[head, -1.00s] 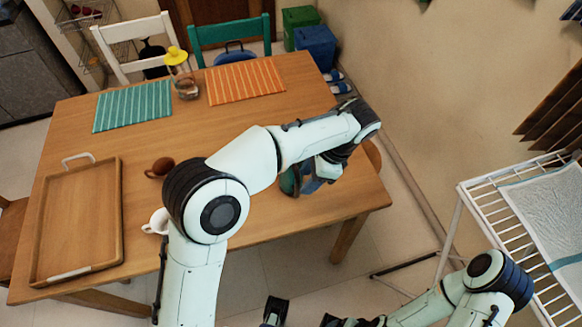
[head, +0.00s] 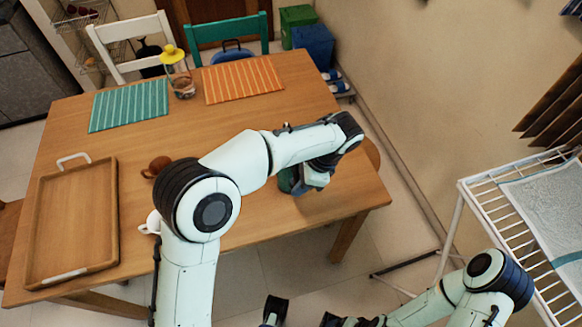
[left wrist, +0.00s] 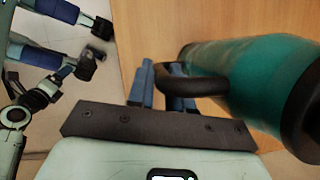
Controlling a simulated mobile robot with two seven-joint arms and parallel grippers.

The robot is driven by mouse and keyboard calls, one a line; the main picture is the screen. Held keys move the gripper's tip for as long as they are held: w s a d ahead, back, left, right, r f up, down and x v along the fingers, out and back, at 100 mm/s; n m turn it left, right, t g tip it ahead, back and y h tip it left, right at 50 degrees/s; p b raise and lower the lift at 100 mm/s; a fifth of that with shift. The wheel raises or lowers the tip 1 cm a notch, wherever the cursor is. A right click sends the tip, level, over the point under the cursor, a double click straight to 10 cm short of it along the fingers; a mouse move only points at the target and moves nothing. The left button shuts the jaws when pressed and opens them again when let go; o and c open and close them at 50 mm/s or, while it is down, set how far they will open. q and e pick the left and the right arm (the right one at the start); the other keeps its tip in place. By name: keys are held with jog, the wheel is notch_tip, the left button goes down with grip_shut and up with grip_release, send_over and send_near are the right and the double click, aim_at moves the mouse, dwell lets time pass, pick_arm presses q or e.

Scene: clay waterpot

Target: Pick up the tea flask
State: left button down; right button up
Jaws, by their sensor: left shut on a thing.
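The tea flask (left wrist: 262,82) is a teal-green cylinder with dark ends and a dark loop handle (left wrist: 188,78), at the right of the left wrist view. In the head view, a small part of the flask (head: 286,180) shows at the table's right side, mostly hidden by my left arm. My left gripper (left wrist: 160,88) has blue fingers shut on the handle; in the head view the gripper (head: 314,178) is partly hidden by its wrist. I cannot tell whether the flask touches the table. My right gripper (head: 335,321) is at the bottom edge, its opening unclear.
The wooden table (head: 215,125) holds a tray (head: 75,220), a brown cup (head: 157,166), a white cup (head: 150,223), a glass jar (head: 183,86), a teal mat (head: 130,105) and an orange mat (head: 244,80). A white rack (head: 478,200) stands at right.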

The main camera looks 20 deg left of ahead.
pick_arm(q)
jog(key=shift+r, duration=0.1)
notch_tip(320, 180, up, 20)
jog(key=p, duration=0.5)
pick_arm(e)
jog(key=r, duration=0.5)
jog(key=shift+w, duration=0.4)
